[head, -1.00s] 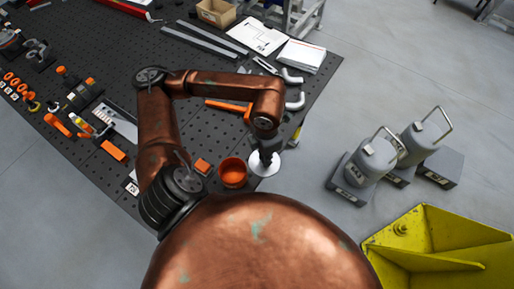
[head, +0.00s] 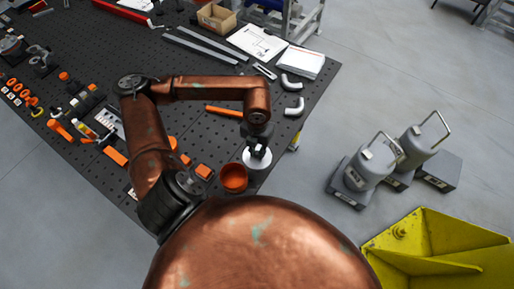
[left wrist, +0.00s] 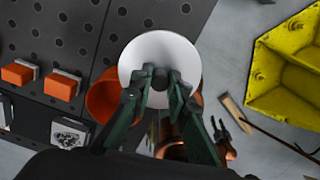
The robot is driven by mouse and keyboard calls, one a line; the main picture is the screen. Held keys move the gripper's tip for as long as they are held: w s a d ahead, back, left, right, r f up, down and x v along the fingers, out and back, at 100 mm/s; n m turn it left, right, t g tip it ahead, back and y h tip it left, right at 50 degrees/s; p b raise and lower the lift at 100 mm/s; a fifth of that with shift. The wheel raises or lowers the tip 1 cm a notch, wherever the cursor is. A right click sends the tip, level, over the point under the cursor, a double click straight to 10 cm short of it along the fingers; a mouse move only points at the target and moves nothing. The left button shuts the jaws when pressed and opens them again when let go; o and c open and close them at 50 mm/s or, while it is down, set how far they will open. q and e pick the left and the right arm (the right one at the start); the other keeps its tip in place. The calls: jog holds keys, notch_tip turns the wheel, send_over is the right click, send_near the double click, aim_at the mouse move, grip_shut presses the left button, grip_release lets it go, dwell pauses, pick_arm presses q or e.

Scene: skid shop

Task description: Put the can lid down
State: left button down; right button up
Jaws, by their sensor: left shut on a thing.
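The can lid (head: 257,160) is a white disc with a dark knob. My left gripper (head: 258,140) is shut on the knob, and the lid hangs below the fingers, roughly level. In the left wrist view the lid (left wrist: 160,45) shows between me and the orange can, with my left fingers (left wrist: 155,80) on its knob. The open orange can (head: 234,178) stands near the board's front edge, just left of and nearer than the lid. In the left wrist view the lid overlaps part of the can (left wrist: 103,97). I cannot tell whether the lid touches the board. What may be my right gripper (left wrist: 233,130) shows small there.
The black perforated board (head: 215,130) has bare room behind the lid. Orange blocks (head: 204,171) lie left of the can. An orange bar (head: 224,111) and grey bent pipes (head: 292,108) lie farther back. The board's right edge is close.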

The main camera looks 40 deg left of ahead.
aim_at(257, 149)
pick_arm(q)
jog(key=w+a+f, duration=0.1)
jog(key=f, duration=0.1)
jog(key=w+a+f, duration=0.1)
jog(key=w+f, duration=0.1)
jog(key=w+a+f+p, duration=0.1)
jog(key=w+a+f, duration=0.1)
jog(key=shift+f, duration=0.25)
notch_tip(257, 149, down, 3)
jog(key=shift+w+a+f+p, duration=0.1)
jog(key=shift+a+p, duration=0.05)
jog(key=shift+p, duration=0.4)
jog(key=shift+f, duration=0.15)
jog(key=c, duration=2)
grip_release()
jog(key=shift+o, duration=0.8)
